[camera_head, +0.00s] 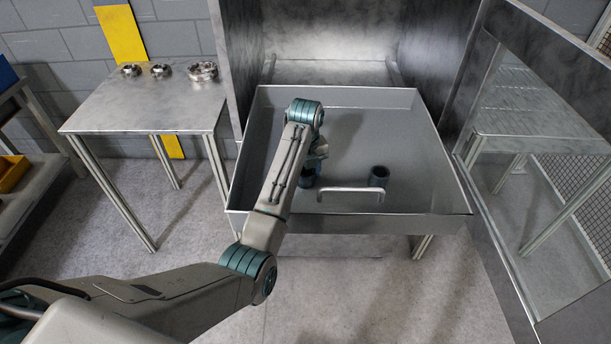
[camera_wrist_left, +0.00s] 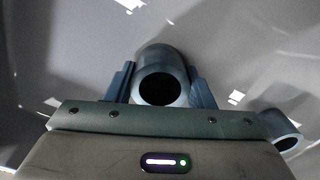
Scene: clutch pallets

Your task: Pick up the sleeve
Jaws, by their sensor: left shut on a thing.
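A dark sleeve (camera_wrist_left: 160,78), a hollow cylinder, sits between the two fingers of my left gripper (camera_wrist_left: 161,88) in the left wrist view. The gripper is shut on it, with one finger on each side. In the head view my left gripper (camera_head: 312,168) reaches down into the grey drawer (camera_head: 437,165), and my arm hides most of the held sleeve. A second dark sleeve (camera_head: 378,176) stands upright in the drawer to the right. It also shows at the lower right of the left wrist view (camera_wrist_left: 283,131). My right gripper is not in view.
The drawer has raised walls and a handle (camera_head: 350,190) near its front. A metal cabinet with an open glass door (camera_head: 545,150) stands behind and to the right. A metal table (camera_head: 150,105) with several metal parts stands to the left. The drawer floor around the sleeves is mostly free.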

